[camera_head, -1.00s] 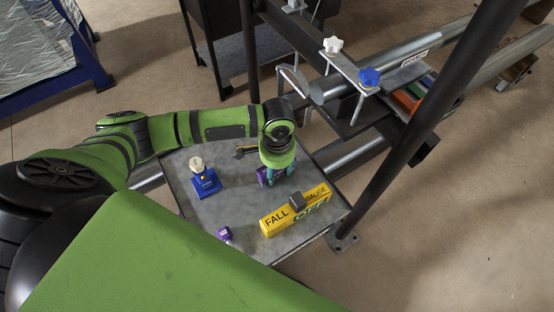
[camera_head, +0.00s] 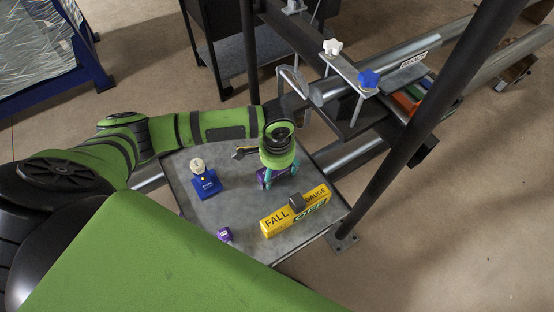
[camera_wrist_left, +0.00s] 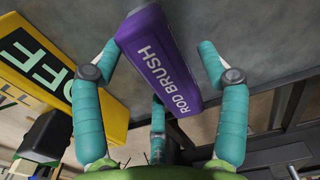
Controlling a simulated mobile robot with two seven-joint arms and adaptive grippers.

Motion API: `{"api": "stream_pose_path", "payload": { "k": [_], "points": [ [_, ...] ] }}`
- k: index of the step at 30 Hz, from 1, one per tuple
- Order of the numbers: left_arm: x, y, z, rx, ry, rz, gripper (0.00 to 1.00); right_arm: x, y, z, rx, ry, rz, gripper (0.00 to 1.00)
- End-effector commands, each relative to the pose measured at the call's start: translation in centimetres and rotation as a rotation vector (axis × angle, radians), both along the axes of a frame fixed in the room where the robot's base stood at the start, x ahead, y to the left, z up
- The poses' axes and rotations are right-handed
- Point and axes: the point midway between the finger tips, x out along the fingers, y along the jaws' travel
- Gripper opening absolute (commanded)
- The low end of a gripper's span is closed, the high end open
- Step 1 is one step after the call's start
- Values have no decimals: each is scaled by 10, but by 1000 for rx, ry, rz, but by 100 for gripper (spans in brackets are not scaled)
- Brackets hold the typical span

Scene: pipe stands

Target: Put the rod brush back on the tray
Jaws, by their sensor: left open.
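The rod brush (camera_wrist_left: 160,65) is a purple block with white "ROD BRUSH" lettering in the left wrist view, between the spread teal fingers of my left gripper (camera_wrist_left: 160,48). In the head view the purple rod brush (camera_head: 264,173) shows partly under my left gripper (camera_head: 279,179), over the grey tray (camera_head: 240,210). The gripper points down with its fingers around the block and is open. Whether the block touches the tray is hard to tell. My right gripper is not in view.
A dark post (camera_head: 400,150) rises at the right.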

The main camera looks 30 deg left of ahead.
Motion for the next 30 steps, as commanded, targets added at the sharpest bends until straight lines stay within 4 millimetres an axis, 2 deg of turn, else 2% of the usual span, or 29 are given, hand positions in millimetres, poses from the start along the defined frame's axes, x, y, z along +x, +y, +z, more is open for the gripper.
{"api": "stream_pose_path", "payload": {
  "k": [1, 3, 15, 25, 30],
  "points": [
    [0, 0, 9, -1, -1, 0, 74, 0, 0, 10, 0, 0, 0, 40],
    [0, 0, 16, -1, -1, 1, 74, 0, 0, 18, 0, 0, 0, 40],
    [0, -1, 45, -1, 1, 0, 74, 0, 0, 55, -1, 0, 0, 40],
    [0, 0, 44, -1, -1, 0, 74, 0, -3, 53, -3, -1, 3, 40],
    [1, -1, 59, -2, -3, -1, 74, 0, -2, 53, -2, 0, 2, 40]
  ]
}}
